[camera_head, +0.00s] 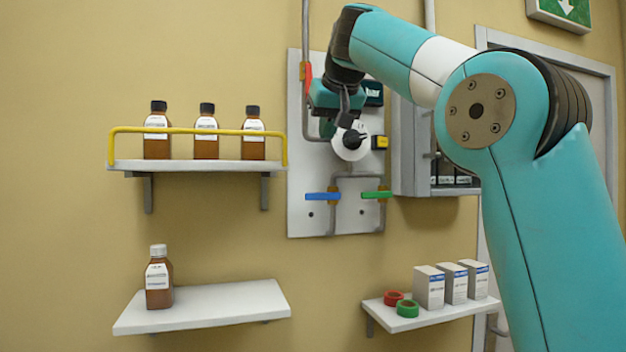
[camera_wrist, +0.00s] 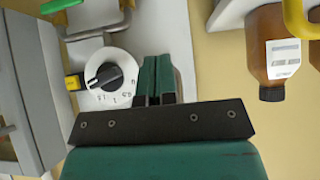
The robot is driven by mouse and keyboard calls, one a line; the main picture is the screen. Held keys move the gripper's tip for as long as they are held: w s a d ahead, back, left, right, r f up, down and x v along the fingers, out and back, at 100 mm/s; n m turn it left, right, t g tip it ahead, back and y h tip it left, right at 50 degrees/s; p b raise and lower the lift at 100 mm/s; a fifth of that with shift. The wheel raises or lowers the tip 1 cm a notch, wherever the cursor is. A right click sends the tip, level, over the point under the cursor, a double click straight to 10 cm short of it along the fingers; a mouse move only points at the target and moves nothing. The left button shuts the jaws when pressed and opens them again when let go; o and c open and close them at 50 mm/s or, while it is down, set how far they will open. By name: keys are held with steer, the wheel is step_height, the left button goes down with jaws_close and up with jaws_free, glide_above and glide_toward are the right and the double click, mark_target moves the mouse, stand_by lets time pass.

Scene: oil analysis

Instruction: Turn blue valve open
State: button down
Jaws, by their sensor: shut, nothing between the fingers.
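The blue valve handle (camera_head: 323,196) is on the lower part of the white wall panel (camera_head: 296,215) in the head view. It lies horizontal, across its vertical pipe, left of the green valve handle (camera_head: 377,194). My gripper (camera_head: 346,118) is well above the blue handle, near the black dial knob (camera_head: 351,139), and touches neither valve. In the wrist view my gripper (camera_wrist: 158,78) has its fingers together and empty, beside the dial knob (camera_wrist: 104,77). The blue handle is not in the wrist view; part of the green handle (camera_wrist: 58,5) is.
A shelf (camera_head: 205,165) with a yellow rail (camera_head: 200,130) and brown bottles (camera_head: 206,145) is left of the panel. A grey cabinet (camera_head: 408,150) is on its right. Lower shelves hold a bottle (camera_head: 159,280), boxes (camera_head: 453,282) and tape rolls (camera_head: 407,308). Space before the blue handle is clear.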

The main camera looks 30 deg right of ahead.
steer(key=b, duration=0.2)
glide_above(323, 196)
steer(key=a, duration=0.2)
step_height(323, 196, down, 9)
steer(key=shift+s+f, duration=0.25)
steer(key=shift+f, duration=0.8)
